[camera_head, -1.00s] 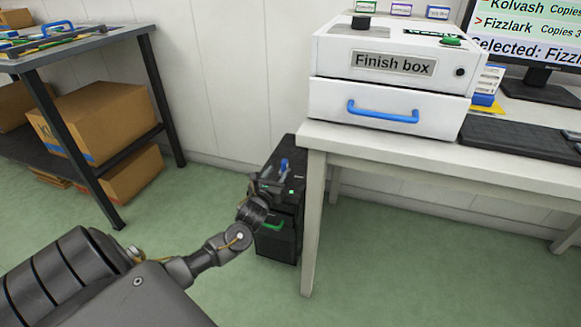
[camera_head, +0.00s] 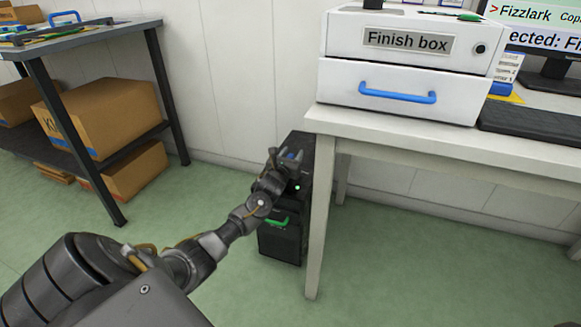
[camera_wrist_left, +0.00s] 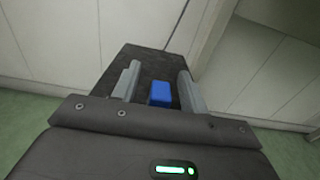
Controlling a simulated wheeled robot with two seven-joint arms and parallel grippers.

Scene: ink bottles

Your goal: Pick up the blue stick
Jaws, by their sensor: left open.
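The blue stick (camera_wrist_left: 160,93) shows in the left wrist view as a short blue block over the dark top of a black box (camera_wrist_left: 145,62). It lies between the two grey fingers of my left gripper (camera_wrist_left: 157,85), with a gap visible on each side. The gripper is open. In the head view my left gripper (camera_head: 287,158) is over the top of the black box (camera_head: 283,240), and only a small bit of blue (camera_head: 291,155) shows at the fingers. The stick's lower part is hidden. My right gripper is not in view.
The black box stands on the green floor beside a leg of the white table (camera_head: 314,220). A white Finish box (camera_head: 400,75) and a keyboard (camera_head: 535,125) are on that table. A shelf table (camera_head: 85,45) with cardboard boxes (camera_head: 100,115) stands at the left.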

